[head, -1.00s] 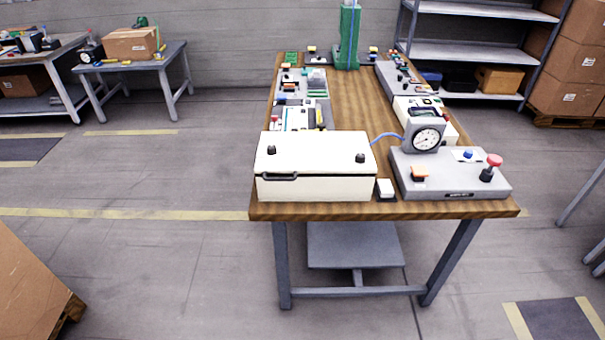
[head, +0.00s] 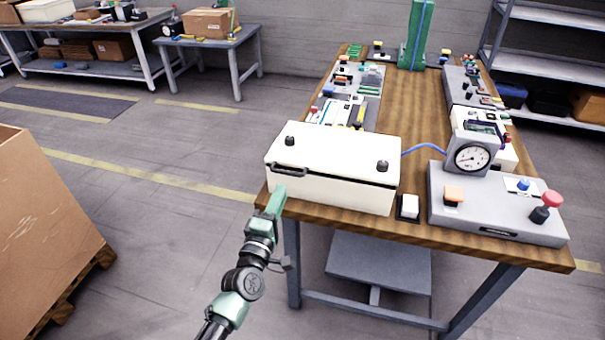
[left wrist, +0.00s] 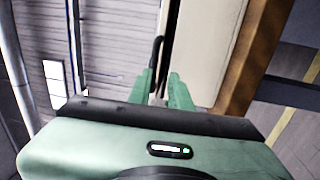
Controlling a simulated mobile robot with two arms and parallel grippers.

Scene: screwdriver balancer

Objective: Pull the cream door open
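A cream box (head: 335,160) stands at the near left corner of the wooden table. My left gripper (head: 278,192) is in front of the door's left part, just below the handle. In the left wrist view, the fingers of my left gripper (left wrist: 161,88) are apart, pointing at the dark handle (left wrist: 156,52), with the cream surface (left wrist: 207,45) to the right. I cannot tell whether the handle lies between the fingertips. My right gripper is not in view.
A grey gauge unit (head: 500,205) with a red knob stands right of the box, and a small white switch (head: 409,206) sits between them. The wooden table edge (head: 420,236) runs just below the door. A large carton (head: 45,225) stands at left.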

